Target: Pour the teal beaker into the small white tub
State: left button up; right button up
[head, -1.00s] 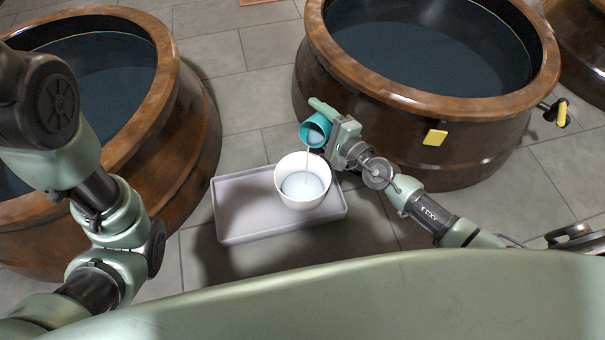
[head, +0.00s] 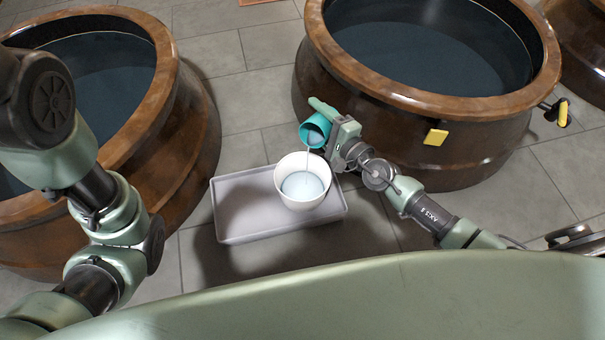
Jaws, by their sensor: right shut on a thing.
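The teal beaker (head: 315,130) is held tilted above the far rim of the small white tub (head: 303,197), its mouth facing down and to the left. A thin pale stream falls from the beaker into the tub. Pale liquid lies in the tub. The tub stands upright at the right end of a light grey tray (head: 240,213). My right gripper (head: 324,128) comes from the right and is shut on the beaker. My left arm shows at the left, but its gripper is not in the picture.
A large brown jar of dark liquid (head: 430,165) stands behind and right of the tray. Another large jar (head: 185,165) stands at the left. A yellow tag (head: 435,137) is on the right jar's side. The tray's left part is empty. Tiled floor shows between the jars.

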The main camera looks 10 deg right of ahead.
dwell(0.3)
jog(key=shift+s+a+n+t+b, duration=0.2)
jog(key=shift+n+t+b, duration=0.3)
jog(key=shift+n+b, duration=0.75)
dwell(1.3)
dwell(0.4)
